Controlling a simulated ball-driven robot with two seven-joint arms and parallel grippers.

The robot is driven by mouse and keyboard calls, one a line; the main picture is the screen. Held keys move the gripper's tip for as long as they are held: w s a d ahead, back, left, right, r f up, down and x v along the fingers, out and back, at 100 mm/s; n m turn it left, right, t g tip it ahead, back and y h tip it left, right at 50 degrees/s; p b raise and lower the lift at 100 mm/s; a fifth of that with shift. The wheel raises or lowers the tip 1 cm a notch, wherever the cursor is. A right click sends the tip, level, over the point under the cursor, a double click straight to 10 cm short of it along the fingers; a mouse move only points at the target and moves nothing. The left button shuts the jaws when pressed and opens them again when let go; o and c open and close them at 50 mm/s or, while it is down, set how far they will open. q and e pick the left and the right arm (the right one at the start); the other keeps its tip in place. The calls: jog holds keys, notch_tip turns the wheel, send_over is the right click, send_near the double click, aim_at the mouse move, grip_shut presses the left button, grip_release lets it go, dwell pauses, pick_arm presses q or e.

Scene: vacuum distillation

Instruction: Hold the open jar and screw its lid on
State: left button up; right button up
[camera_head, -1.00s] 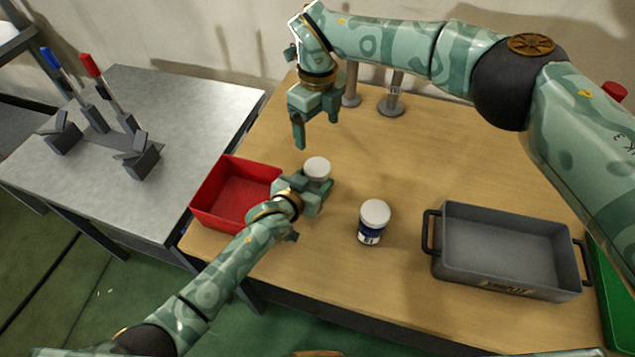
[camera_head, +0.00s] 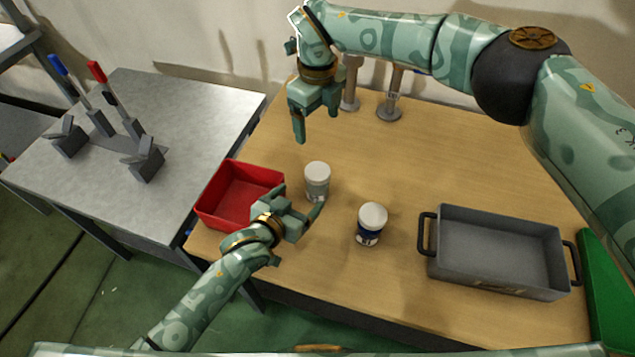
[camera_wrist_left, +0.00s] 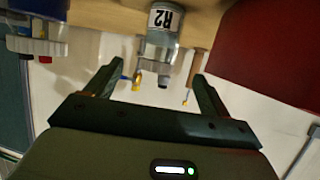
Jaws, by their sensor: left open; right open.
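A jar (camera_head: 317,183) with a white cap on top stands upright on the table to the right of the red bin. My right gripper (camera_head: 318,120) is open and empty, above and behind the jar. I cannot tell how tightly the white cap sits.
A red bin (camera_head: 203,214) is at the left table edge, a grey handled tray (camera_head: 436,266) at the right. Metal posts (camera_head: 389,108) stand at the back.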

pick_arm(q)
jog(key=p+v, duration=0.1)
jog(key=v, duration=0.7)
jog(key=shift+f, duration=0.15)
